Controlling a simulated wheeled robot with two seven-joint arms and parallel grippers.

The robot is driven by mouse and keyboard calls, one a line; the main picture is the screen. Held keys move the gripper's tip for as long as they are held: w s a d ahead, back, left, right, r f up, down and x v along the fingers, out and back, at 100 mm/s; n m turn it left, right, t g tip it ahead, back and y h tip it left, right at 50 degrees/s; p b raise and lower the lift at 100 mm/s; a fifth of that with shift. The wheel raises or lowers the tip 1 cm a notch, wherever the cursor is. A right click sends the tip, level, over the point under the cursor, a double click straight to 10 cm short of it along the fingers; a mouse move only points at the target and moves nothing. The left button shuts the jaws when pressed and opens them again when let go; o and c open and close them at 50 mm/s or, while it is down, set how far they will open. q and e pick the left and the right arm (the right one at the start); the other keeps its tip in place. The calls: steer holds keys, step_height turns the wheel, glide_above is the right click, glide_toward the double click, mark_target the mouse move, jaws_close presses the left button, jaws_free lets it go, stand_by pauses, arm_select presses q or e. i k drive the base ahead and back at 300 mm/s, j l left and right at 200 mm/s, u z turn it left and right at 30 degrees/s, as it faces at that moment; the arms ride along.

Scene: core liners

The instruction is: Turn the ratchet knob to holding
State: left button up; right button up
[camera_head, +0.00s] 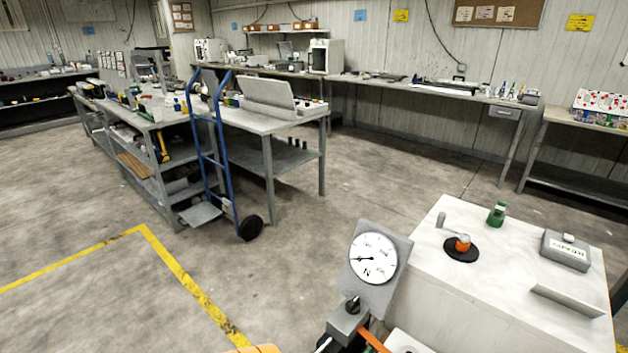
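A round white dial (373,258) with a black needle sits on a tilted grey plate at the lower middle. The needle points left and an "N" is printed low on its face. Below it is a grey block (346,318) with a small black knob (352,305) on top. I cannot tell for sure that this is the ratchet knob, and no holding mark is readable. An orange strip (373,341) runs beside the block, cut by the lower edge. Neither of my grippers can be made out in the head view.
A white-topped bench (480,291) at right carries an orange part on a black disc (462,249), a green item (497,214), a grey labelled box (566,250) and a grey angle piece (567,300). A blue hand truck (214,150) stands by the workbenches. The floor between is clear.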

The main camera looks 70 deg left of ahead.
mark_target(352, 307)
steer(key=u, duration=1.75)
